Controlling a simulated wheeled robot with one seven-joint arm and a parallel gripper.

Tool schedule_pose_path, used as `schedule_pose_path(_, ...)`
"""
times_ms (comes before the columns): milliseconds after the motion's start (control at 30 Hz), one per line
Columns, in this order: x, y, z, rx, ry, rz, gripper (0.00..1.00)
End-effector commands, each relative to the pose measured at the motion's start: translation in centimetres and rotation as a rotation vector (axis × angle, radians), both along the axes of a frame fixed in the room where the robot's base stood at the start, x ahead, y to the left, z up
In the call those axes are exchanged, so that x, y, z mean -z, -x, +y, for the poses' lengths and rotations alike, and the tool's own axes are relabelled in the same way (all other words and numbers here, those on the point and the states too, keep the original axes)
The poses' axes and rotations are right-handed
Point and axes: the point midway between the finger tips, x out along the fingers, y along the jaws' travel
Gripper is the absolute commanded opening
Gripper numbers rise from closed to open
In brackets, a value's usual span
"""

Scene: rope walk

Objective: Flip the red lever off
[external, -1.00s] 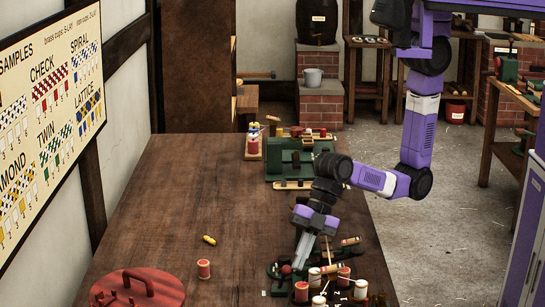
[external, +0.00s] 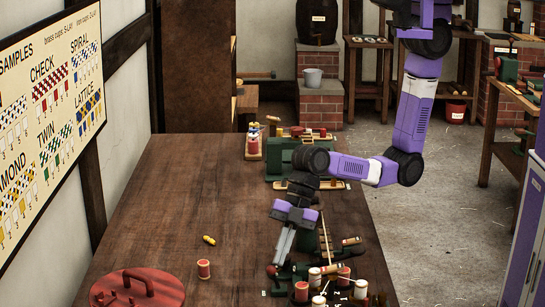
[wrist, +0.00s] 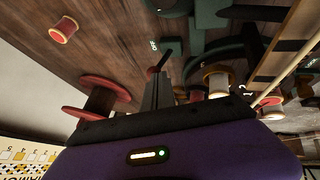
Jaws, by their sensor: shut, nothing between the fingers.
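The red lever's round knob (external: 271,270) shows at the left end of the dark green machine (external: 290,275), near the front of the wooden table. My gripper (external: 279,261) is shut and points down, with its tips right beside the knob on its right side. In the wrist view, my shut fingers (wrist: 160,80) stand close to a small red part (wrist: 153,71), which looks like the lever. I cannot tell whether they touch. A small white label (wrist: 154,45) lies beyond it, too small to read surely. The lever's shaft is mostly hidden.
Several spools (external: 315,277) crowd the machine's right side. A red and cream spool (external: 204,269), a small yellow piece (external: 209,240) and a red round lid-like piece (external: 158,291) lie to the left. Another green machine (external: 282,158) stands behind. The table's middle left (external: 180,190) is bare.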

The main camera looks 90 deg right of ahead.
Motion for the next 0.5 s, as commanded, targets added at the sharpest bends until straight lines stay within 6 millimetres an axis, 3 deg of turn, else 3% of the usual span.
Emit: schedule_pose_path(500,0.07,-0.99,-0.03,0.0,0.001,0.0,0.0)
